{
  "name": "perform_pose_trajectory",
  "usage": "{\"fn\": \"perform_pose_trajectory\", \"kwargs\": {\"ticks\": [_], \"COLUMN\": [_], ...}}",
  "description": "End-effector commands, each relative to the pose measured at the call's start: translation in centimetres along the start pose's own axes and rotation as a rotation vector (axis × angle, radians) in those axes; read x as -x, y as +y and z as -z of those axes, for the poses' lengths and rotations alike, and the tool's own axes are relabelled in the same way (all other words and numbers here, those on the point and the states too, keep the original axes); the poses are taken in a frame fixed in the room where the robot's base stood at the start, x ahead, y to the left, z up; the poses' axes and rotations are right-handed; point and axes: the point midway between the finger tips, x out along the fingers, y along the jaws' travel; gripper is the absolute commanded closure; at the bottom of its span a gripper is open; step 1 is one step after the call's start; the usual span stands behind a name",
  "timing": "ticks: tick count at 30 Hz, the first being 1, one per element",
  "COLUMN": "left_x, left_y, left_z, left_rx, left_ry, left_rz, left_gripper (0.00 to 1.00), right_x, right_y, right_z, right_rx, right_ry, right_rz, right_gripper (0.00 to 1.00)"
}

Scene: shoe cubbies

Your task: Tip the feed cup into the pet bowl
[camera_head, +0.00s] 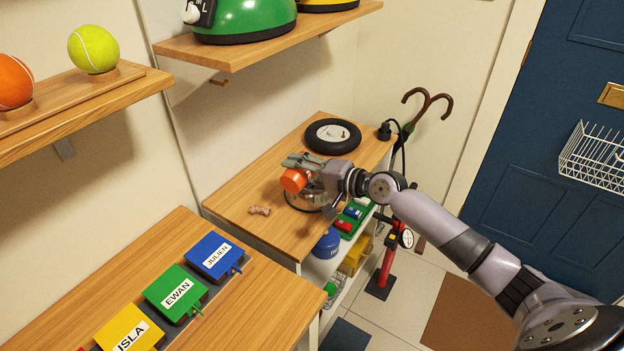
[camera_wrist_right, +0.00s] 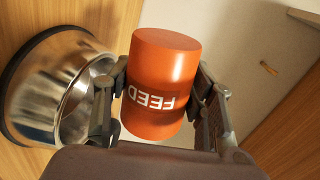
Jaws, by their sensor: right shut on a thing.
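The orange feed cup (camera_head: 293,180) is held in my right gripper (camera_head: 308,172) above the wooden cabinet top. In the right wrist view the cup (camera_wrist_right: 163,85), marked FEED, sits between both fingers (camera_wrist_right: 160,100). It looks tilted on its side in the head view; its opening and contents cannot be made out. The metal pet bowl (camera_head: 299,202) stands on the cabinet top just below the cup, partly hidden by cup and gripper. In the right wrist view the shiny bowl (camera_wrist_right: 40,95) lies left of the cup. My left gripper is not in view.
A small bone-shaped item (camera_head: 260,210) lies left of the bowl. A black wheel (camera_head: 333,136) lies behind it on the cabinet top (camera_head: 240,190). A shelf with helmets (camera_head: 243,20) hangs above. A red pump (camera_head: 386,265) stands on the floor beside the cabinet.

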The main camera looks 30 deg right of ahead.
Motion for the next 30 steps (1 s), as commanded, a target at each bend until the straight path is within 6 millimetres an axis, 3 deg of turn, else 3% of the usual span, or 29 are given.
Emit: {"fn": "perform_pose_trajectory", "kwargs": {"ticks": [30], "left_x": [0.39], "left_y": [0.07], "left_z": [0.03], "left_rx": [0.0], "left_ry": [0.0], "left_rz": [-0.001], "left_gripper": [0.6], "right_x": [0.14], "right_y": [-0.63], "right_z": [0.52], "right_rx": [-0.129], "right_ry": [-0.035], "right_rz": [0.0], "right_gripper": [0.8]}}
